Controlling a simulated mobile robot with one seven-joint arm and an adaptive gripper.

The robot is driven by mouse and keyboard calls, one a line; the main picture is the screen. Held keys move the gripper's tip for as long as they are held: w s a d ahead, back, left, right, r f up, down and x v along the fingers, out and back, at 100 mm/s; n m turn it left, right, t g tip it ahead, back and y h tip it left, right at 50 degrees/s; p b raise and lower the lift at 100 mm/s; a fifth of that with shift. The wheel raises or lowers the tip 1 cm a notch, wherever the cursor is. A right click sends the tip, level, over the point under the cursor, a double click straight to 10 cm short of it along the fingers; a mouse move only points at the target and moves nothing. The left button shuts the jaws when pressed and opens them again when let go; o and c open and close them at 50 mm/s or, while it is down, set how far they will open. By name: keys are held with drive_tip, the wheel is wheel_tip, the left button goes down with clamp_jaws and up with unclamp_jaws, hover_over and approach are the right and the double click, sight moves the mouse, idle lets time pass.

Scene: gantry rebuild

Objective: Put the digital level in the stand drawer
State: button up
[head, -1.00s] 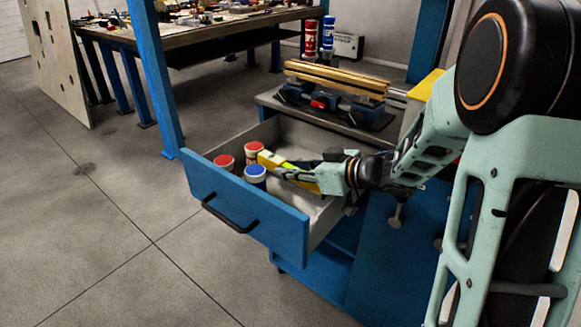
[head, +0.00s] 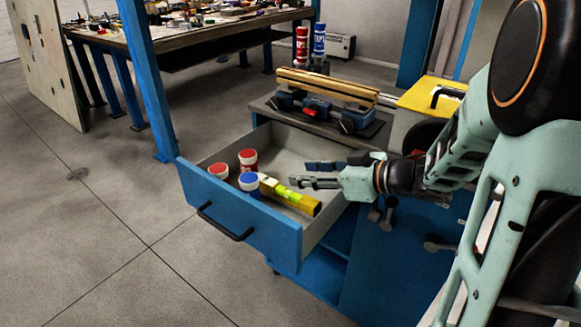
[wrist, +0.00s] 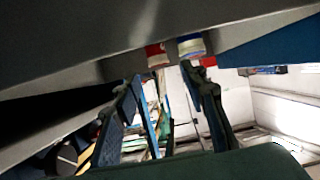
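The yellow digital level (head: 290,196) lies in the open blue stand drawer (head: 270,230), beside the cans near the drawer's front. My gripper (head: 308,174) is just behind and above the level in the head view, its two fingers spread apart with nothing between them. In the wrist view the fingers (wrist: 160,100) also stand apart and empty. The level cannot be made out in the wrist view.
Two red-labelled cans (head: 248,161) and a blue-labelled can (head: 249,183) stand in the drawer's left part. The drawer's back part is bare.

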drive_tip(key=v, duration=0.4)
drive_tip(key=shift+s+d+p, duration=0.1)
drive_tip(key=shift+p, duration=0.3)
drive_tip(key=shift+r, duration=0.1)
